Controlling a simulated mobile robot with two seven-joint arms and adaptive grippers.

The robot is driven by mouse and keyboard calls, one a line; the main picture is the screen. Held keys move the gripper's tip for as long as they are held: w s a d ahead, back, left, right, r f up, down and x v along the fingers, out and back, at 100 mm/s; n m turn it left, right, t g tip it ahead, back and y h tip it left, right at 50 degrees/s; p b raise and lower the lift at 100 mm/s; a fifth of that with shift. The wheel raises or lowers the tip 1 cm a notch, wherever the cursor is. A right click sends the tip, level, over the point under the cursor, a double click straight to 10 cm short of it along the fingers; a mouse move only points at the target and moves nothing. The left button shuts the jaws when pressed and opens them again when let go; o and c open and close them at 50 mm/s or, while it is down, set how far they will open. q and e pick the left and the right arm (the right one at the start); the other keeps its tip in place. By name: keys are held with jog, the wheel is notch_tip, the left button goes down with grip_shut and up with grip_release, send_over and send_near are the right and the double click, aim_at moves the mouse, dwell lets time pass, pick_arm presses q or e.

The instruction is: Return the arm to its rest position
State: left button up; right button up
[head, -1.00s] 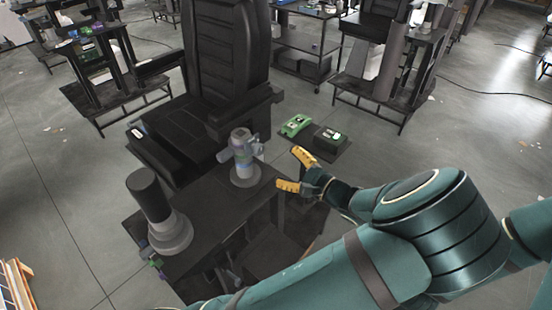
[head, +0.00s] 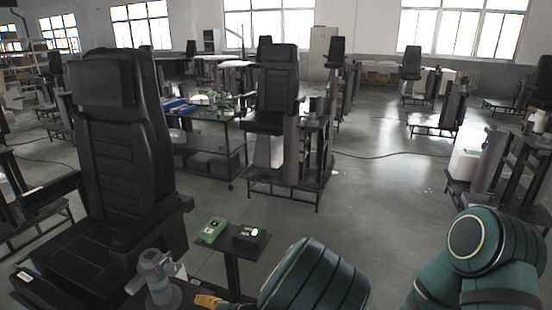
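My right arm (head: 315,280) comes in from the lower right, with teal links along the bottom edge. My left gripper is not in view.
A black seat (head: 125,150) stands at the left. A small stand right of it bears a green device (head: 212,230) and a dark box with a lit green button (head: 250,235). A workbench (head: 205,145) and another seat (head: 277,90) stand beyond. Open floor (head: 370,215) lies centre right.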

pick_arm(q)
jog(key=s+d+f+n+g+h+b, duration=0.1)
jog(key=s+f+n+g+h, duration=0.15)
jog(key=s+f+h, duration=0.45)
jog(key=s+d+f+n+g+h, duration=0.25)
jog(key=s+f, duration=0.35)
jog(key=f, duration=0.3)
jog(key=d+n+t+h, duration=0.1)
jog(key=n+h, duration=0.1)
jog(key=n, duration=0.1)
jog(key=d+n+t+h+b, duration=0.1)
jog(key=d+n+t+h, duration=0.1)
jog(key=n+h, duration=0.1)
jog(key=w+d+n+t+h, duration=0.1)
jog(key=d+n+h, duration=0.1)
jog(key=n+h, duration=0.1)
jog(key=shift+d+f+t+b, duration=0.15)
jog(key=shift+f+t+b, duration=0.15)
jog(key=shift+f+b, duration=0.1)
